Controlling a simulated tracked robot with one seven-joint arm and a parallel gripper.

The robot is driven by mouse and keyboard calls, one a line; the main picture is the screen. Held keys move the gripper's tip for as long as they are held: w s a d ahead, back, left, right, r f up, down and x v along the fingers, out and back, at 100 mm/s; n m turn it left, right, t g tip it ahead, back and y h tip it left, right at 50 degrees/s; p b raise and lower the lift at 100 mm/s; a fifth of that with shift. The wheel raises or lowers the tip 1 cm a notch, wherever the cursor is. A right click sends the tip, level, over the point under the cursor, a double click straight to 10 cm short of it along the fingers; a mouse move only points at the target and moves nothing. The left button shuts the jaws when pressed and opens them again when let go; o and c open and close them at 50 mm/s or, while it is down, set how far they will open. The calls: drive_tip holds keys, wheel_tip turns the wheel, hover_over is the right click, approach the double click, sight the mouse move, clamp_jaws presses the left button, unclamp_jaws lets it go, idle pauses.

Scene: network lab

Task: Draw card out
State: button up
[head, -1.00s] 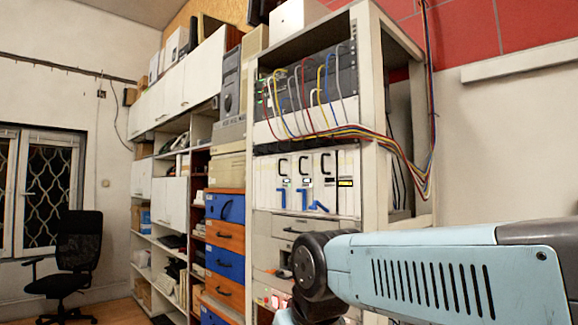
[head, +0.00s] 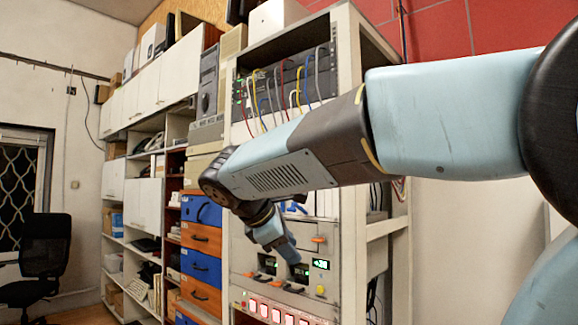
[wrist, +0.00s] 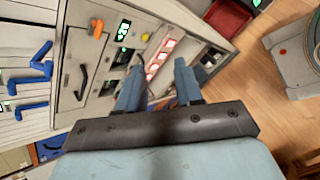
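The cards are tall white panels in the rack; in the head view my arm covers nearly all of them. Part of their blue levers (head: 297,207) shows just below the arm. In the wrist view the white card fronts (wrist: 12,130) are at the left edge, with several blue levers (wrist: 38,68) on them. My gripper (wrist: 157,84) is open, its two blue fingers apart with nothing between them. It points at the lower rack panels, to the right of the levers, not touching them. In the head view my gripper (head: 288,248) hangs below the levers; its fingertips are hard to make out.
The rack (head: 385,235) has patch cables (head: 285,92) on top. Below the cards are a panel with an orange handle (wrist: 97,27), green displays (head: 320,264) and lit red switches (head: 276,314). Shelves and blue and orange drawers (head: 201,265) stand left.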

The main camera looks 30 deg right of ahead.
drive_tip(key=w+a+r+n+h, duration=0.1)
drive_tip(key=w+r+n+h, duration=0.4)
drive_tip(key=r, duration=0.4)
drive_tip(key=w+a+r+n+h, duration=0.2)
drive_tip(key=w+r+h, duration=0.2)
drive_tip(key=w+r, duration=0.45)
drive_tip(key=d+r, duration=0.1)
drive_tip(key=d, duration=1.2)
drive_tip(key=shift+w+d+g, duration=0.3)
drive_tip(key=shift+w, duration=0.15)
drive_tip(key=shift+c, duration=0.2)
clamp_jaws()
drive_tip(key=shift+a, duration=0.1)
